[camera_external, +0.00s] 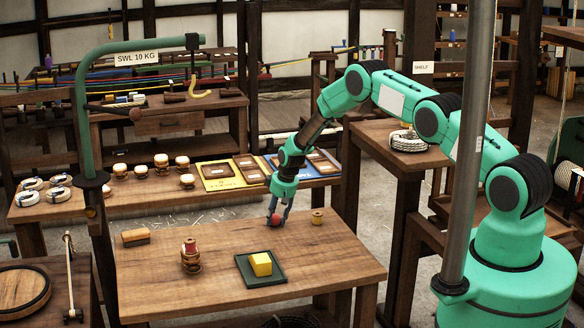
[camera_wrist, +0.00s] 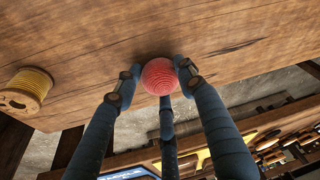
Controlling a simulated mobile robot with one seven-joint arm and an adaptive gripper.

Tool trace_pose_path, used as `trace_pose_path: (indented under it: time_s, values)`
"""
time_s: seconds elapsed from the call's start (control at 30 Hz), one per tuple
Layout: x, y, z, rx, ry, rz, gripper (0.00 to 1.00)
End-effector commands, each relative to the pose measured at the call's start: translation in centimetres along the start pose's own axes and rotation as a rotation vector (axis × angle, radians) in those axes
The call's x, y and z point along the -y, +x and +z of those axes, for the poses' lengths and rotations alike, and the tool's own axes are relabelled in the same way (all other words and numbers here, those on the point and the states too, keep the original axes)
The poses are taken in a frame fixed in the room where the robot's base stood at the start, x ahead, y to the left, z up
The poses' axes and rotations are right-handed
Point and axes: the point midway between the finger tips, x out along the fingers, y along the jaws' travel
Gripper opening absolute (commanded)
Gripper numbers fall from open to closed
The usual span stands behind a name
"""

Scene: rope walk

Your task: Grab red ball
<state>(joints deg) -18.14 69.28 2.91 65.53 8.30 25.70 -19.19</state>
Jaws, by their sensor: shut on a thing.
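The red ball (camera_external: 275,220) is at the back edge of the wooden table in the external view. It looks round and ribbed in the wrist view (camera_wrist: 160,77). My gripper (camera_external: 278,214) points down from above and is shut on the ball. In the wrist view, the blue-grey fingers of my gripper (camera_wrist: 158,75) touch the ball on its left and right sides, with another finger below it in the picture. The ball is at or very near the table top; I cannot tell whether it touches the wood.
A pole (camera_external: 470,150) stands at right. The table's front right is clear.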

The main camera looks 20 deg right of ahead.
Motion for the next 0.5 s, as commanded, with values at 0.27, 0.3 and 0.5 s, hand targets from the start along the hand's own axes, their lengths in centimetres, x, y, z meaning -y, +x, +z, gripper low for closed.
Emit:
trace_pose_path:
  time_s: [0.27, 0.3, 0.5]
  values:
    - [-0.01, -0.04, -0.04, 0.000, 0.000, 0.000, 0.15]
    - [-0.01, -0.07, -0.05, -0.001, 0.000, 0.000, 0.15]
    - [-0.01, -0.55, -0.21, -0.001, 0.000, 0.000, 0.15]
